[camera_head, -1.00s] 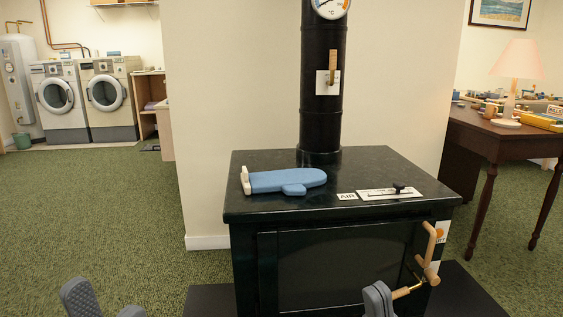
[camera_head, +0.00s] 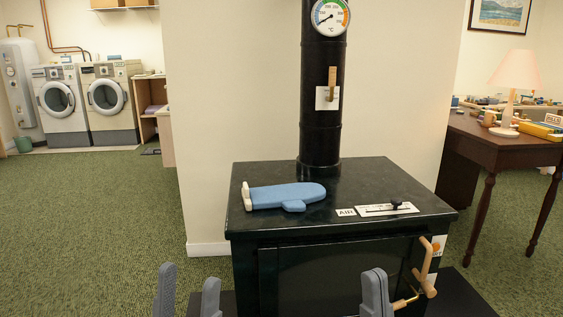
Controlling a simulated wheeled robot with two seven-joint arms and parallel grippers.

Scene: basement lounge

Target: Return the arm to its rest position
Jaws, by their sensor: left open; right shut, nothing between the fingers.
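My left gripper (camera_head: 188,294) is at the bottom of the head view, left of the black stove (camera_head: 340,228), with two grey fingers apart and nothing between them. My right gripper (camera_head: 376,292) is in front of the stove door, its grey fingers together and empty. It is just left of the wooden door handle (camera_head: 425,265) and its brass rod. I cannot tell whether it touches the rod. The arms behind both grippers are out of the frame.
A blue oven mitt (camera_head: 285,197) lies on the stove top beside the air slider (camera_head: 390,207). The black flue pipe (camera_head: 320,110) carries a thermometer (camera_head: 330,15) and a damper handle (camera_head: 332,78). A dark table (camera_head: 480,140) with a lamp stands right. Green carpet (camera_head: 90,220) is clear at left.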

